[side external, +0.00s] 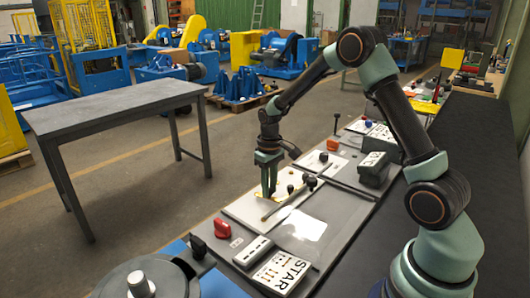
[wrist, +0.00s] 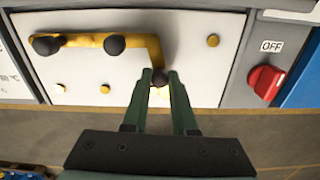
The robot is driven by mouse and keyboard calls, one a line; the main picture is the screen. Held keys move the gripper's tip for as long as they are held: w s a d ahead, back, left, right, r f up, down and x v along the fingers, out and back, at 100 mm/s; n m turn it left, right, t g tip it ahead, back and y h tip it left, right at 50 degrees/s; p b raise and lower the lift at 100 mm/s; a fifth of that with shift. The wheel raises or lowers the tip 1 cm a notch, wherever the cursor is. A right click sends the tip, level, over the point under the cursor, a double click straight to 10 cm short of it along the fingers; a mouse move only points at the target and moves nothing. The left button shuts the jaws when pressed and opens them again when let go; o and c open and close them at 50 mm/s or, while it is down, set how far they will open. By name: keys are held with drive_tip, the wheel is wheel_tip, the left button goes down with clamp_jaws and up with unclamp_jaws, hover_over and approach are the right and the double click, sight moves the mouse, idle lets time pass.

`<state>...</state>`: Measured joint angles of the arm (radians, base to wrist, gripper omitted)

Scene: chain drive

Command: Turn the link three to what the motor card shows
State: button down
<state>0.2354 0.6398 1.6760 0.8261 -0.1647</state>
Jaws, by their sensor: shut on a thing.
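My gripper (side external: 267,192) points down at a pale terminal panel (wrist: 200,75). The link bends up from that knob and reaches left toward another black knob (wrist: 115,45). A further yellow link (wrist: 80,40) runs left from there to a third black knob (wrist: 47,45). Which link is number three cannot be read. A white card reading STAR (side external: 283,272) lies at the panel's front end.
Bare yellow studs (wrist: 213,40) stand on the panel. A red switch (wrist: 265,82) beside an OFF label (wrist: 271,46) is at right in the wrist view; a red knob also shows in the side view (side external: 222,228). An empty grey table (side external: 115,105) stands apart at left.

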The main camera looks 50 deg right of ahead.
drive_tip(key=shift+n, duration=0.3)
drive_tip(key=n, duration=0.1)
drive_tip(key=a+n, duration=0.1)
drive_tip(key=n, duration=0.1)
drive_tip(key=shift+s+a+n, duration=0.15)
drive_tip(key=shift+s+n, duration=0.15)
drive_tip(key=n, duration=0.1)
drive_tip(key=s+a+n, duration=0.1)
drive_tip(key=n, duration=0.1)
drive_tip(key=shift+r+n, duration=0.1)
drive_tip(key=shift+n, duration=0.2)
drive_tip(key=n, duration=0.2)
drive_tip(key=s+n, duration=0.1)
drive_tip(key=shift+a+n, duration=0.25)
drive_tip(key=shift+n, duration=0.05)
drive_tip(key=shift+s+a+n, duration=0.1)
drive_tip(key=shift+s+n, duration=0.2)
drive_tip(key=shift+n, duration=0.6)
drive_tip(key=shift+s+n, duration=0.3)
drive_tip(key=shift+n, duration=0.6)
drive_tip(key=c, duration=0.7)
unclamp_jaws()
drive_tip(key=shift+s, duration=0.1)
